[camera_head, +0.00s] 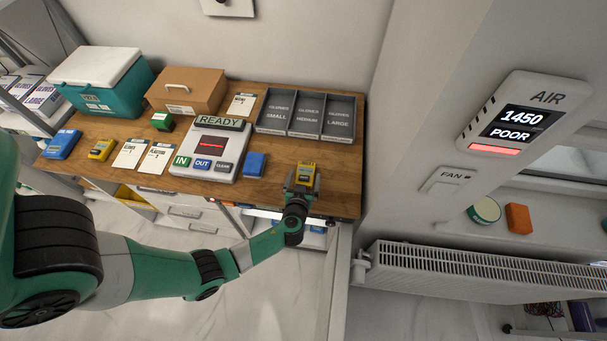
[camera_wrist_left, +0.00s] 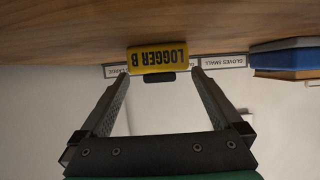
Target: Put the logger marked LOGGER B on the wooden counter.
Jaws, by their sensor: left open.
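The yellow logger marked LOGGER B (camera_wrist_left: 158,57) shows upside down in the left wrist view, where it appears to rest on the wooden counter (camera_wrist_left: 70,30). In the head view the yellow logger (camera_head: 304,174) is at the right end of the wooden counter (camera_head: 343,187), near its front edge. My left gripper (camera_head: 302,184) is at it, with the arm reaching in from the front. In the left wrist view my left gripper's fingertips (camera_wrist_left: 160,76) are open on either side of the logger. Contact cannot be told. My right gripper is not in view.
Another yellow device (camera_head: 101,150) lies left on the counter. A blue box (camera_head: 254,164) and the READY device (camera_head: 212,148) stand left of my gripper. The grey glove tray (camera_head: 304,136) is behind it. A radiator (camera_head: 480,270) is at right.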

